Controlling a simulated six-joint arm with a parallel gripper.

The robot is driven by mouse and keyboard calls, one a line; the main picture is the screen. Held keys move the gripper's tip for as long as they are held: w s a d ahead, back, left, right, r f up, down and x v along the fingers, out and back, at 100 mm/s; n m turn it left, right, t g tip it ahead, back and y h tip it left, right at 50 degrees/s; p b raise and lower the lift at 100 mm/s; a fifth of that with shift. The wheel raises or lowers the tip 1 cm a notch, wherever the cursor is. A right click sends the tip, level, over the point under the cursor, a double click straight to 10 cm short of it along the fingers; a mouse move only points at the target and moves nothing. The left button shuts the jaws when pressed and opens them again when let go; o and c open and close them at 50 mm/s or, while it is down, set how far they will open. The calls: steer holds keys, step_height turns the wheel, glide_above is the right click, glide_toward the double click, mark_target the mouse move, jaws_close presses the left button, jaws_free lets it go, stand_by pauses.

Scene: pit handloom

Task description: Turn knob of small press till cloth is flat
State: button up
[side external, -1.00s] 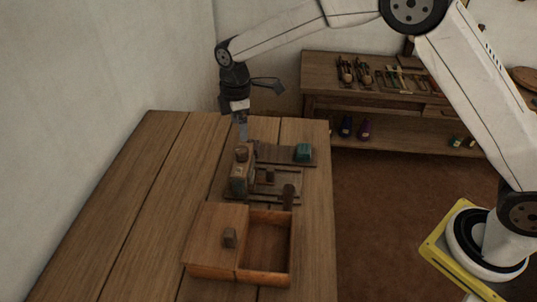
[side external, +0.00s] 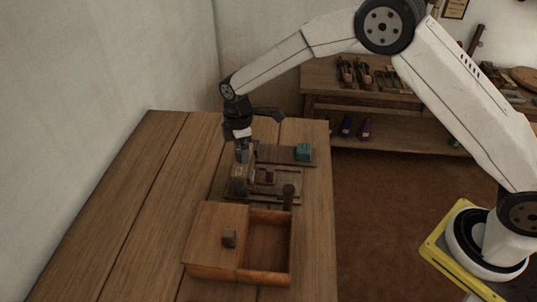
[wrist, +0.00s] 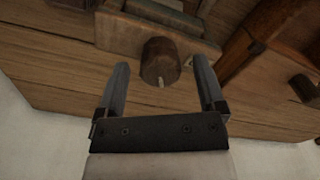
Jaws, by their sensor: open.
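The small wooden press (side external: 240,182) stands on the table beside the low wooden boards. Its round, dark brown knob (wrist: 160,61) shows in the wrist view with a small pale mark on its edge. My gripper (wrist: 163,82) is open, its two fingers on either side of the knob, with gaps between them and the knob in that view. In the side external view my gripper (side external: 242,158) points down over the top of the press and hides the knob. I cannot make out the cloth clearly.
A wooden box (side external: 267,278) with a partly open lid stands in front of the press. A teal block (side external: 303,152) sits on a board to the right. A tool bench (side external: 330,106) is behind. The table's left side is clear.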

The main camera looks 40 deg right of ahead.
jaws_close()
stand_by(0.3)
steer(key=shift+m, duration=0.4)
steer(key=m, duration=1)
steer(key=shift+m, duration=0.3)
stand_by(0.4)
jaws_free()
